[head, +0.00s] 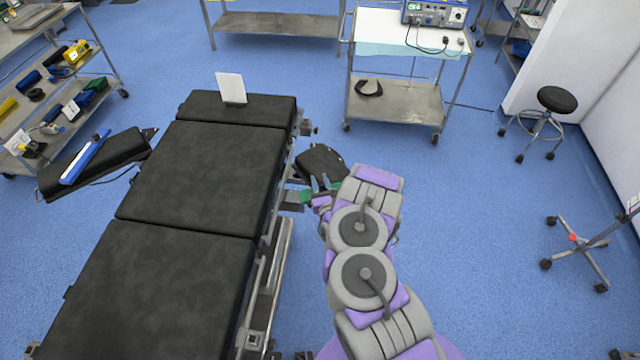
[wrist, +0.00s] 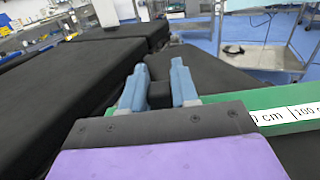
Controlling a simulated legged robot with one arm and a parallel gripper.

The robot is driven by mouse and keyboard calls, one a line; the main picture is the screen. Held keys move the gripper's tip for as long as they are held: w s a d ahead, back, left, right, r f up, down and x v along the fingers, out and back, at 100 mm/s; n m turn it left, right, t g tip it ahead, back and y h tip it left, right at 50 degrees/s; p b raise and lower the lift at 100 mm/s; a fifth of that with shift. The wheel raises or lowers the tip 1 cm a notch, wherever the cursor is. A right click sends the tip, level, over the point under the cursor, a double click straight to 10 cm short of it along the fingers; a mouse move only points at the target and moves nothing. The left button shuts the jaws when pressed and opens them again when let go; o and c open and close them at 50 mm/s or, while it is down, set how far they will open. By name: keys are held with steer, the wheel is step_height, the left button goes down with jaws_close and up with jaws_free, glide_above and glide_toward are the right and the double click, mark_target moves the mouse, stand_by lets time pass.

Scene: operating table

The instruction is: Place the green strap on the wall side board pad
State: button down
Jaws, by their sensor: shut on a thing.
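My gripper (head: 321,185) is beside the right edge of the black operating table (head: 205,175), and its blue fingers (wrist: 160,88) show in the wrist view. It is shut on the green strap (wrist: 285,114), which has a white label with cm figures. A dark block shows between the fingers. The strap's ends stick out on both sides, and my gripper hides its middle. In the head view a green end (head: 306,197) shows. The black arm board pad on the wall side (head: 318,160) lies just beyond the fingers; the strap appears above its near part, contact unclear.
The other arm board pad (head: 125,150) at left carries a blue and white strap (head: 85,157). A white tablet-like panel (head: 231,88) stands at the table head. A metal cart (head: 395,97) stands beyond. Blue floor (head: 460,220) is open at right, before a stool (head: 556,100).

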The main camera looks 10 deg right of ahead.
steer(key=c, duration=0.9)
jaws_free()
steer(key=shift+o, duration=0.2)
